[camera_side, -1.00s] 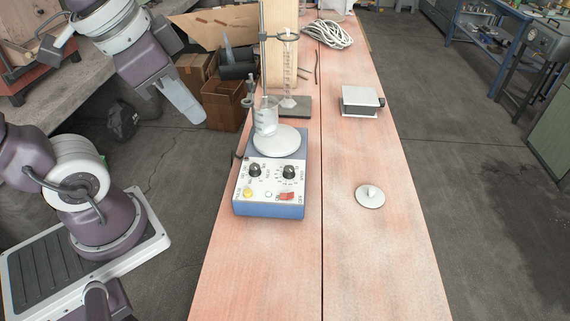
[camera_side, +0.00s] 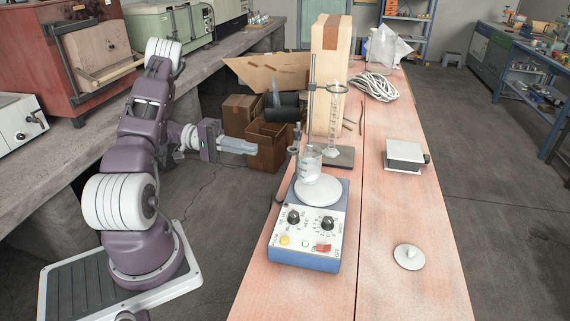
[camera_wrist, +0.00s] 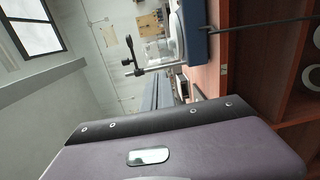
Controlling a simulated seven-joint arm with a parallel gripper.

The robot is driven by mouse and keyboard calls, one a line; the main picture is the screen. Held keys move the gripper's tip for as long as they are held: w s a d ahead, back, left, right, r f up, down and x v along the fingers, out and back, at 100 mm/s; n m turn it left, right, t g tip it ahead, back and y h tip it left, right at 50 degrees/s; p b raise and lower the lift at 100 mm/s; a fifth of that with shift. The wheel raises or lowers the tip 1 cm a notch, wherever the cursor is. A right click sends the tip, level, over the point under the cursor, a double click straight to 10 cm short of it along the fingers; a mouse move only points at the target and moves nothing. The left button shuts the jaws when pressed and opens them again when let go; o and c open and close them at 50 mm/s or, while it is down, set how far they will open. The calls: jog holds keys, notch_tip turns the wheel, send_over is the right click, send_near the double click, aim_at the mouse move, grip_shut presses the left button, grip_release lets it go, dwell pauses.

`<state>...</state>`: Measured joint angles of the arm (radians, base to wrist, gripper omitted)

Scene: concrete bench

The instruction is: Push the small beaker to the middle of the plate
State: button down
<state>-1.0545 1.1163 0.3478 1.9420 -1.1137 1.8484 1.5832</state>
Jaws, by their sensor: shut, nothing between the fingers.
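The small glass beaker (camera_side: 310,162) stands upright on the round white plate (camera_side: 322,195) of a blue stirrer (camera_side: 303,258) in the side view. It sits towards the plate's back left edge, not in its middle. My gripper (camera_side: 254,148) is shut and empty, its fingers pointing right. It is left of the beaker with a clear gap and appears to be off the bench's left side.
A stand rod (camera_side: 311,110) with clamps rises behind the beaker, and a measuring cylinder (camera_side: 334,125) stands behind it. A grey-topped box (camera_side: 404,154) and a small white disc with a knob (camera_side: 408,257) are on the right. The front bench boards are clear.

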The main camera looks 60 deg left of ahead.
aim_at(294, 185)
jog(key=shift+n+t+y, duration=0.5)
jog(key=shift+t, duration=0.4)
jog(key=w+d, duration=0.2)
jog(key=w+d+f, duration=0.1)
jog(key=w+d, duration=0.1)
jog(key=w+d+f, duration=0.1)
jog(key=w+d, duration=0.1)
jog(key=d, duration=0.1)
jog(key=shift+w+f, duration=0.25)
jog(key=shift+w, duration=0.05)
jog(key=shift+d, duration=0.6)
jog(key=d, duration=0.4)
jog(key=shift+w+d, duration=0.1)
jog(key=shift+w, duration=0.05)
